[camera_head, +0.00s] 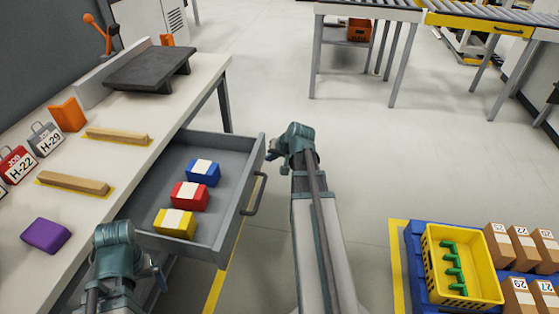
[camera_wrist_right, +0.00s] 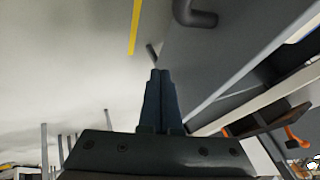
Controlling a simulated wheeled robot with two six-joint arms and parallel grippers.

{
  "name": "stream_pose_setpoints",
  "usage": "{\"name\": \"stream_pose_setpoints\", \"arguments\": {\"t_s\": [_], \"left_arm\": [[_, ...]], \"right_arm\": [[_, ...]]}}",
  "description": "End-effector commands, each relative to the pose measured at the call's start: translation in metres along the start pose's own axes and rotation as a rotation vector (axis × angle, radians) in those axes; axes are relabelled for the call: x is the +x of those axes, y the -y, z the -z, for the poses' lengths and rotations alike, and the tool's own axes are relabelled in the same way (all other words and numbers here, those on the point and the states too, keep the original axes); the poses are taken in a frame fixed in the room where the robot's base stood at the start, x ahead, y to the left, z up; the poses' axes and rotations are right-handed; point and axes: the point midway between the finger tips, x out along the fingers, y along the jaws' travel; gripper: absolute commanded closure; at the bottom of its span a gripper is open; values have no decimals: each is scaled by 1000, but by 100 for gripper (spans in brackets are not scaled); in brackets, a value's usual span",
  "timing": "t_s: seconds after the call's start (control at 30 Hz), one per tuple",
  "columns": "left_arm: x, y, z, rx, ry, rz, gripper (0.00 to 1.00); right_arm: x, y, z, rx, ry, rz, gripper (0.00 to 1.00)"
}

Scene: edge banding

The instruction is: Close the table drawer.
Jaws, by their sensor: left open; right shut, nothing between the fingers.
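The grey table drawer (camera_head: 228,229) stands pulled out from the white workbench (camera_head: 185,95). It holds a blue block (camera_head: 203,172), a red block (camera_head: 189,195) and a yellow block (camera_head: 175,223), each with a white label. Its dark handle (camera_head: 256,194) is on the front face and also shows at the top of the right wrist view (camera_wrist_right: 195,15). My right gripper (camera_head: 271,152) is shut and empty, beside the far end of the drawer front; I cannot tell if it touches. Its closed fingers (camera_wrist_right: 160,85) show in the wrist view. My left gripper (camera_head: 157,277) is open, at the drawer's near side.
Wooden strips (camera_head: 73,182), a purple block (camera_head: 46,235) and a dark board (camera_head: 150,68) lie on the bench. A blue pallet (camera_head: 414,262) with a yellow crate (camera_head: 432,288) and cartons stands at lower right. The floor beyond the drawer is clear.

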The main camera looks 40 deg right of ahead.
Motion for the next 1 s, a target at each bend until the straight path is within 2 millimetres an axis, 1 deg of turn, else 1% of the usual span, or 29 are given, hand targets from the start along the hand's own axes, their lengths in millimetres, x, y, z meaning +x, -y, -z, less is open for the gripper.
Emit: {"name": "stream_pose_setpoints", "arguments": {"t_s": [0.03, 0.2, 0.67, 0.77, 0.83, 0.97, 1.0], "left_arm": [[0, 0, 0, 0, 0, 0, 0], [0, 0, 0, 0, 0, 0, 0], [0, 0, 0, 0, 0, 0, 0], [0, 0, 0, 0, 0, 0, 0], [0, 0, 0, 0, 0, 0, 0], [0, 0, 0, 0, 0, 0, 0], [0, 0, 0, 0, 0, 0, 0]], "right_arm": [[2, 5, 0, -2, 1, 1, 100], [6, 12, 0, 0, -1, 0, 100], [8, 15, 0, -1, 0, 0, 100], [12, 22, 0, -1, 0, 1, 100], [16, 31, 1, -3, 1, 2, 100], [30, 56, 1, -4, 2, 2, 100], [35, 65, 1, -5, 2, 3, 100]]}}
